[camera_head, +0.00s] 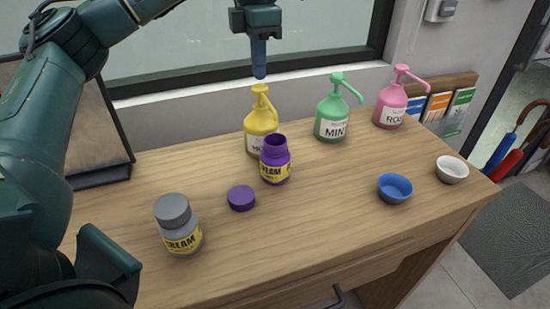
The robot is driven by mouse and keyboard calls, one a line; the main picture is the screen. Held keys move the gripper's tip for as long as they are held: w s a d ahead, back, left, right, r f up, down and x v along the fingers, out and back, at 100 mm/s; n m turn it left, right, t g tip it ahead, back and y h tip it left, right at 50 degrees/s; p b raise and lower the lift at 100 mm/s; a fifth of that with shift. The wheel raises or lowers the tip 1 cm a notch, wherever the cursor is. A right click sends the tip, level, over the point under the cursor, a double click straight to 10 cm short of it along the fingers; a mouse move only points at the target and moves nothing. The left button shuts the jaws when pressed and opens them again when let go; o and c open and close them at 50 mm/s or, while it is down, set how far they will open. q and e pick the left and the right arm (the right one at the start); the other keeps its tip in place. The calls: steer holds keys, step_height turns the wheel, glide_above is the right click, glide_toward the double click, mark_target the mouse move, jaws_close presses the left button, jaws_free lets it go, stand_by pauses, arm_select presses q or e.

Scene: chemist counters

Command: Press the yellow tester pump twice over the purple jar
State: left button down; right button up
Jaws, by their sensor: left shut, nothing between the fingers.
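The yellow tester pump (258,126) stands upright towards the back of the wooden counter, its pump head at the top. The open purple jar (275,166) stands right in front of it and hides part of its label. The jar's mouth is just below and to the right of the yellow pump head. My left gripper (259,72) is shut and empty, pointing down just above the yellow pump head; a small gap seems to show between them. The purple lid (241,198) lies on the counter left of the jar. My right gripper is not in view.
A grey-lidded jar (178,224) stands at front left. A green pump bottle (333,112) and a pink pump bottle (392,104) stand right of the yellow one. A blue bowl (394,188) and a white bowl (452,170) sit at the right. The counter's front middle is clear.

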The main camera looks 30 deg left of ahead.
mark_target(260, 86)
arm_select(q)
steer(key=shift+f, duration=0.1)
stand_by(0.5)
steer(key=shift+f+b, duration=0.85)
steer(key=shift+f, duration=0.65)
steer(key=shift+r, duration=0.1)
steer(key=shift+r+p, duration=1.35)
steer(key=shift+r, duration=0.1)
steer(key=shift+f, duration=0.25)
